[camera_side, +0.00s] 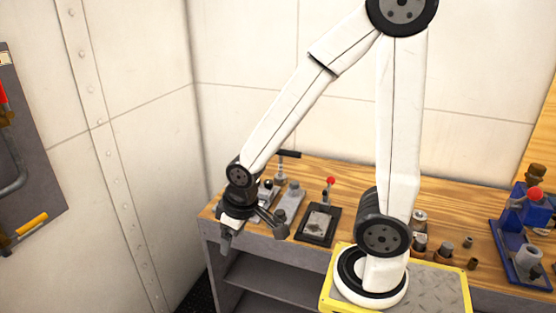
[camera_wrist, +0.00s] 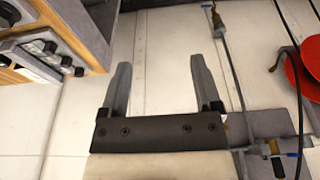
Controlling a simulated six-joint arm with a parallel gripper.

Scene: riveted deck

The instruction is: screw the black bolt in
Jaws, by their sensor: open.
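My gripper (camera_side: 228,240) hangs off the left front corner of the wooden bench in the side view, pointing down. In the wrist view my gripper (camera_wrist: 160,62) has its two grey fingers wide apart, with only pale wall between them. I cannot single out the black bolt for sure. Several small black round parts (camera_wrist: 66,60) sit on a grey fixture at the upper left of the wrist view, well away from the fingers. In the side view, grey fixtures (camera_side: 291,196) stand at the bench's left end, partly hidden by my wrist.
The wooden bench (camera_side: 460,200) carries a black T-handle (camera_side: 288,153), a black plate with a red-knobbed lever (camera_side: 318,224), several small cylinders (camera_side: 444,250) and a blue device (camera_side: 519,252). A wall panel (camera_side: 30,170) is at left. A red disc (camera_wrist: 304,75) and hoses show at right in the wrist view.

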